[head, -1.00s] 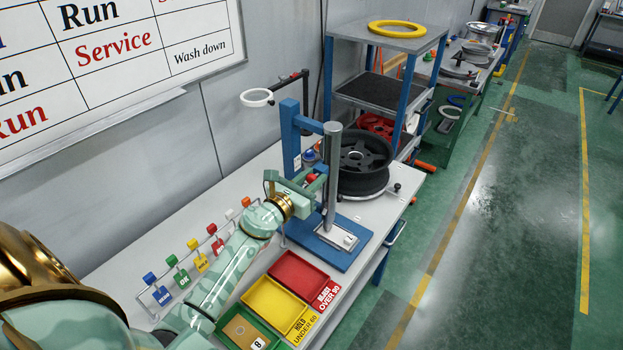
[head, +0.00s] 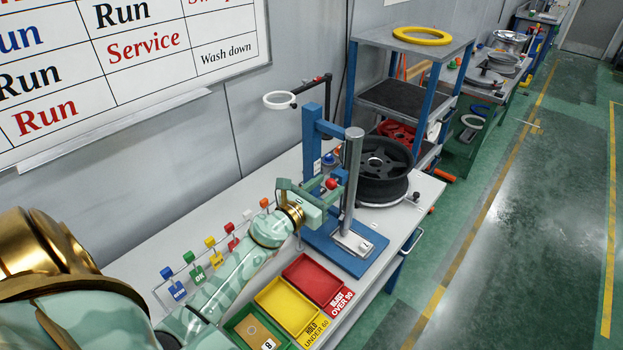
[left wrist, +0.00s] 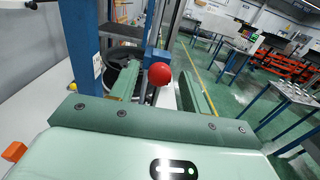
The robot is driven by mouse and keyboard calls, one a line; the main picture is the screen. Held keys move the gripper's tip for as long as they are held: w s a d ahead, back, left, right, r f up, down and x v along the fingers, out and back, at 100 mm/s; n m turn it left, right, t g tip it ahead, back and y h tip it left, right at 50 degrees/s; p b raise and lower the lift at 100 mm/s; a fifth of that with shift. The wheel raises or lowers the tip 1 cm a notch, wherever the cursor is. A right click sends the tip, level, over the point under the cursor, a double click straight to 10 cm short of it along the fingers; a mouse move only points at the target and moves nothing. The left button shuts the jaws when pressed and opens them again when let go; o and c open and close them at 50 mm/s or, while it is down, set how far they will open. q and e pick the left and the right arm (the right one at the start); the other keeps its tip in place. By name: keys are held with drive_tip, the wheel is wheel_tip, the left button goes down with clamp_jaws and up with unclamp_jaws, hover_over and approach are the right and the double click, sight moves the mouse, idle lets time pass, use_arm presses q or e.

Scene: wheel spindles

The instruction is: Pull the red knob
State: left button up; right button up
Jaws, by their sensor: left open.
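The red knob (head: 332,184) is a small round ball at the blue stand (head: 311,155) with a grey upright post. It also shows in the left wrist view (left wrist: 160,74), in the gap between my two green fingers. My left gripper (head: 325,194) is open beside the stand, with its fingers spread on either side of the knob in the wrist view. I see no contact between fingers and knob; how deep the knob sits between them is hard to tell. My right gripper is not in view.
A dark wheel (head: 380,172) sits behind the post. Red (head: 314,278), yellow (head: 287,305) and green trays lie in front of the stand. Several coloured tags hang on a rack (head: 212,255) to the left. A ring-shaped lamp (head: 280,100) stands behind. A shelf (head: 405,97) is farther back.

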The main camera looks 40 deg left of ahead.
use_arm(q)
drive_tip(key=s+a+b, duration=0.1)
drive_tip(key=s+b, duration=0.2)
drive_tip(key=s, duration=1.3)
drive_tip(key=shift+a+b, duration=0.15)
drive_tip(key=shift+b, duration=0.25)
drive_tip(key=shift+w, duration=0.1)
